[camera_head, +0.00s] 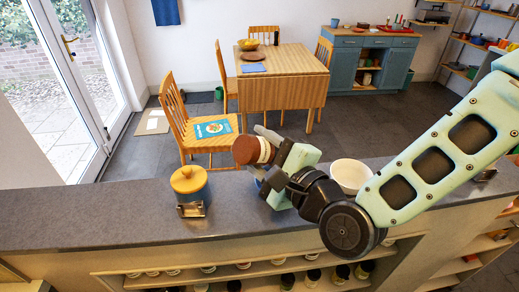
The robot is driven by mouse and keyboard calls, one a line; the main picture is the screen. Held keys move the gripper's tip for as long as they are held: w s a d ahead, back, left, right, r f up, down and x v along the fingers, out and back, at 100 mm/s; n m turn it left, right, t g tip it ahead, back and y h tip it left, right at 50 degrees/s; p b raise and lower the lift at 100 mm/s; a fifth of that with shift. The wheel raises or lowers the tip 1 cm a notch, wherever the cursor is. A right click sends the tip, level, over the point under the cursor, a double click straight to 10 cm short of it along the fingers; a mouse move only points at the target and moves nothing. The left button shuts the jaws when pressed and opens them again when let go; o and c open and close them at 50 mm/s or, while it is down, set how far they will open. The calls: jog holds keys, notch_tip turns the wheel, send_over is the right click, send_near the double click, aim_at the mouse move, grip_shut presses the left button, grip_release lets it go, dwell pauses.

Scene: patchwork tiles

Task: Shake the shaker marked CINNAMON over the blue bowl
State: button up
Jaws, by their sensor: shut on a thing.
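My gripper (286,158) is shut on a shaker (265,151) with a reddish-brown cap. The shaker is held lying on its side above the grey counter, with its cap pointing left. No lettering can be read on it, so I cannot tell whether it is marked CINNAMON. A small patch of blue (259,183) shows on the counter just below and behind the gripper. It may be the blue bowl, but most of it is hidden by my gripper. A white bowl (350,174) stands on the counter to the right, partly behind my arm.
A blue jar with a yellow lid (189,181) stands left on the counter (100,215), behind a small metal holder (191,210). The counter further left is clear. Shelves with several jars lie below. Beyond are a wooden chair (173,101) and table (285,60).

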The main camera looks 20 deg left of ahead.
notch_tip(320, 180, down, 2)
jog(key=shift+b, duration=0.55)
jog(key=shift+r, duration=0.15)
jog(key=n, duration=0.1)
jog(key=n+b, duration=0.1)
jog(key=shift+r+n, duration=0.2)
jog(key=shift+n, duration=0.1)
jog(key=n+b, duration=0.1)
jog(key=n, duration=0.1)
jog(key=r+n, duration=0.1)
jog(key=n, duration=0.1)
jog(key=shift+b, duration=0.35)
